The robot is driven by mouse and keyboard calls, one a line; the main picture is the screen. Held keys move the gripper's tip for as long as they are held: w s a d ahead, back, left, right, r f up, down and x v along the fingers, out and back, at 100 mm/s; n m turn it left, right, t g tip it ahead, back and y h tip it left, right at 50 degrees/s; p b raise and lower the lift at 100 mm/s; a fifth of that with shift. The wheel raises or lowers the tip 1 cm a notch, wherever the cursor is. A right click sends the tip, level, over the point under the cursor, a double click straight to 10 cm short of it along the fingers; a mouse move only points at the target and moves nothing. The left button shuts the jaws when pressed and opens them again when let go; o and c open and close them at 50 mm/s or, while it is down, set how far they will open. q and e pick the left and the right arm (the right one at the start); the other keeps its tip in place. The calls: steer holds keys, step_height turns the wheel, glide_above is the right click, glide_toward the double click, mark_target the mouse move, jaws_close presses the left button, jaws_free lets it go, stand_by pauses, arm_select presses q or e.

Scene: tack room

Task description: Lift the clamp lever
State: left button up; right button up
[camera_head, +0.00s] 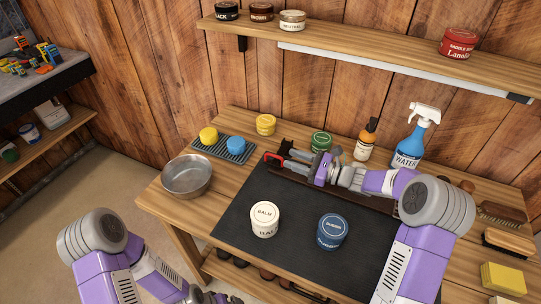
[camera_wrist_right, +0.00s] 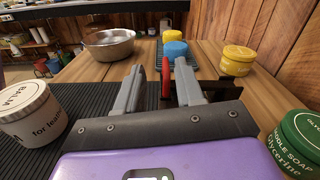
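The clamp's red lever (camera_head: 272,157) shows at the back left of the black mat, just past my right gripper's fingertips. In the right wrist view the red lever (camera_wrist_right: 165,77) stands upright between the two grey fingers, with gaps to either side. The clamp's dark body (camera_wrist_right: 236,90) is just right of the fingers and partly hidden by them. My right gripper (camera_head: 283,157) is open and points left, low over the mat's back edge; its fingers also show in the right wrist view (camera_wrist_right: 159,88). My left gripper (camera_head: 205,297) is at the bottom edge, mostly cut off.
A balm jar (camera_head: 264,219) and a blue jar (camera_head: 333,231) stand on the black mat (camera_head: 290,262). A metal bowl (camera_head: 187,177) is at the left. A green tin (camera_head: 321,141), an amber bottle (camera_head: 365,139) and a blue spray bottle (camera_head: 413,143) stand behind my right arm.

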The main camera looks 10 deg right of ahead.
mark_target(280, 158)
steer(key=shift+w+f+b, duration=0.3)
steer(key=shift+f+b, duration=0.05)
steer(key=shift+f, duration=0.3)
steer(key=shift+w+f+b, duration=0.25)
steer(key=shift+f+b, duration=0.1)
steer(key=shift+f, duration=0.25)
steer(key=shift+w+a, duration=0.1)
steer(key=shift+a, duration=0.05)
steer(key=b+x, duration=0.1)
steer(key=x, duration=0.6)
steer(key=shift+w+a+b, duration=0.1)
steer(key=shift+b, duration=0.25)
arm_select(q)
steer(key=f, duration=0.2)
steer(key=w+f, duration=0.1)
steer(key=f, duration=0.1)
arm_select(e)
steer(key=shift+r, duration=0.1)
jaws_close()
